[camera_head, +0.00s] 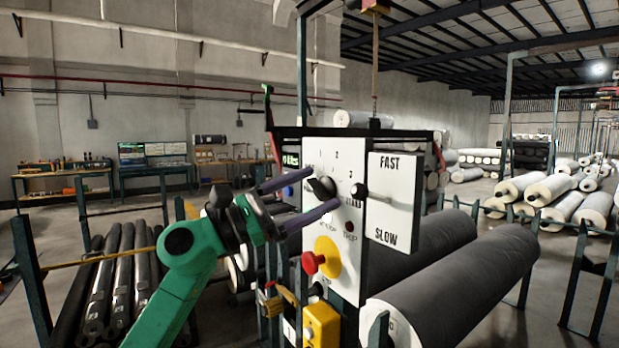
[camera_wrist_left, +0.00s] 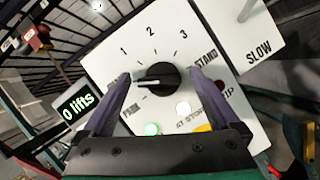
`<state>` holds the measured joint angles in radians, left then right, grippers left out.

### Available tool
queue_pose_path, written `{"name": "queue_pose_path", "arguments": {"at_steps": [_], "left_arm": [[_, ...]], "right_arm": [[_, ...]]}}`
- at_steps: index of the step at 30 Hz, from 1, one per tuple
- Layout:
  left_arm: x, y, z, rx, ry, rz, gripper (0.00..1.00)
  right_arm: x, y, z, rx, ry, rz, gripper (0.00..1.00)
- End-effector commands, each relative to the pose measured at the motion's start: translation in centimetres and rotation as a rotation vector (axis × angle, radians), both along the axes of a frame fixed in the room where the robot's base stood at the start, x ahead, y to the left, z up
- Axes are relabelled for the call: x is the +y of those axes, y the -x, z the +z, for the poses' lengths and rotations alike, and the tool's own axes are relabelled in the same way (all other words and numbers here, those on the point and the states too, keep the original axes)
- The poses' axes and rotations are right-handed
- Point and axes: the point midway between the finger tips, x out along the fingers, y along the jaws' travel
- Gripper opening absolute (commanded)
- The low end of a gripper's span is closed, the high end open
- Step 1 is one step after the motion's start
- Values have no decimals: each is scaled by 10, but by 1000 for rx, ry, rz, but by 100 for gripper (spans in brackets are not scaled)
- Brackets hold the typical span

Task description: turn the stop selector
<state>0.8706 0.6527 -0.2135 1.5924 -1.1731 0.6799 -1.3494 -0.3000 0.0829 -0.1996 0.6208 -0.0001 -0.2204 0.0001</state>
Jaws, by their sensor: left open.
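The stop selector is a black rotary knob (camera_head: 322,187) on a white control panel (camera_head: 347,270), with 1, 2, 3, PARK and STAND marked around it. In the left wrist view the knob (camera_wrist_left: 165,77) shows its white pointer line toward the left, on the PARK side below 1. My left gripper (camera_head: 324,188) is open, its two purple fingers on either side of the knob. In the wrist view the gripper (camera_wrist_left: 160,77) straddles the knob, with gaps to it; whether a fingertip touches it I cannot tell. My right gripper is not in view.
A red mushroom button (camera_head: 313,263) on a yellow plate sits below the knob. A black knob (camera_head: 360,190) stands beside the FAST–SLOW plate (camera_head: 393,203). Large grey rolls (camera_head: 465,280) lie right of the panel, dark rolls (camera_head: 120,270) left.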

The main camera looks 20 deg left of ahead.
Motion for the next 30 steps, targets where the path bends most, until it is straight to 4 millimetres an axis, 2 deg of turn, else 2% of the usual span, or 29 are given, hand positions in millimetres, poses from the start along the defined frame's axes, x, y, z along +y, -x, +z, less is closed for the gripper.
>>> {"name": "queue_pose_path", "arguments": {"at_steps": [5,6,11,12,13,23,30], "left_arm": [[0,0,-1,0,1,1,95],[0,0,-1,0,1,1,91],[0,0,-1,0,1,2,30],[1,0,-1,0,1,2,15],[1,0,-1,0,1,2,11],[2,0,-1,27,37,5,12],[2,0,-1,110,141,7,12]], "right_arm": [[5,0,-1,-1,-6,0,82],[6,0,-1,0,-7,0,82],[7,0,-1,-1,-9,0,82],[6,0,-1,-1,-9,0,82],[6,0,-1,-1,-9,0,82],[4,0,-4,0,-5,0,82],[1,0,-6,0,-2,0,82]]}}
